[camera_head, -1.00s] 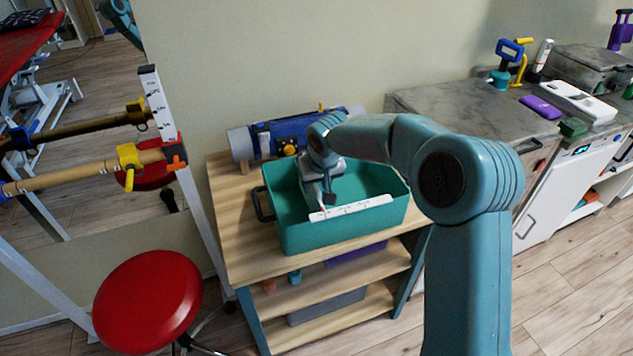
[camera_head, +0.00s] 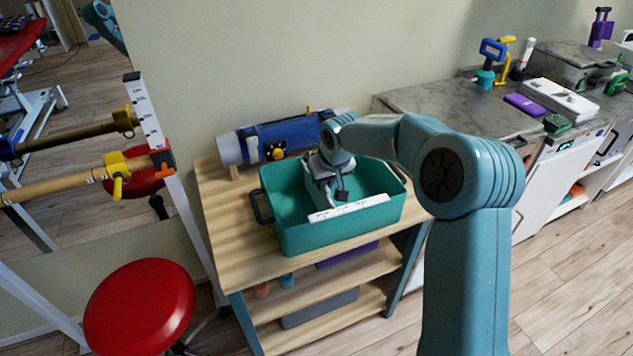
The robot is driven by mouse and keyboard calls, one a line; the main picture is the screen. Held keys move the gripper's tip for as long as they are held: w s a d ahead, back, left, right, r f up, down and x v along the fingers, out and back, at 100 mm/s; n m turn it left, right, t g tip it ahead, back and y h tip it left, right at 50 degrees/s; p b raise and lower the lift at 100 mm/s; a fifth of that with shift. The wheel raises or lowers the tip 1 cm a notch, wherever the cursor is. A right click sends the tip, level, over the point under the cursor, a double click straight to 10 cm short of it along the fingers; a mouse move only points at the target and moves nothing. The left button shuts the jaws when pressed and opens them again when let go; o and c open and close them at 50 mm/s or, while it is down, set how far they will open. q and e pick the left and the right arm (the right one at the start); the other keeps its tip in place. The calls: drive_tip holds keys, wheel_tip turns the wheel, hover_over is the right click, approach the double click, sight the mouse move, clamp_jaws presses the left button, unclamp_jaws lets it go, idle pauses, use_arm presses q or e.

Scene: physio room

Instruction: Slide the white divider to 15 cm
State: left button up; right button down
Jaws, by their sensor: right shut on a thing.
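The teal bin (camera_head: 283,228) stands on the top of a wooden shelf unit, with a white marked scale strip (camera_head: 348,208) along its near rim. The white divider (camera_head: 316,186) stands inside the bin, running from back to front, left of the middle. My right gripper (camera_head: 340,190) reaches down into the bin from behind and is shut on the divider. Its fingers and wrist hide part of the divider. The scale's numbers are too small to read. My left gripper is not in view.
A blue and grey roll (camera_head: 285,138) lies behind the bin on the wooden shelf unit (camera_head: 222,210). A red stool (camera_head: 140,306) stands at the front left. A grey counter (camera_head: 440,105) with several items is at the right. Wooden bars (camera_head: 75,182) are at the left.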

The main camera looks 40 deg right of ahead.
drive_tip(key=c, duration=1.2)
unclamp_jaws()
drive_tip(key=shift+o, duration=0.2)
drive_tip(key=shift+r, duration=0.15)
drive_tip(key=v, duration=1.6)
drive_tip(key=shift+s, duration=0.2)
drive_tip(key=shift+a, duration=0.1)
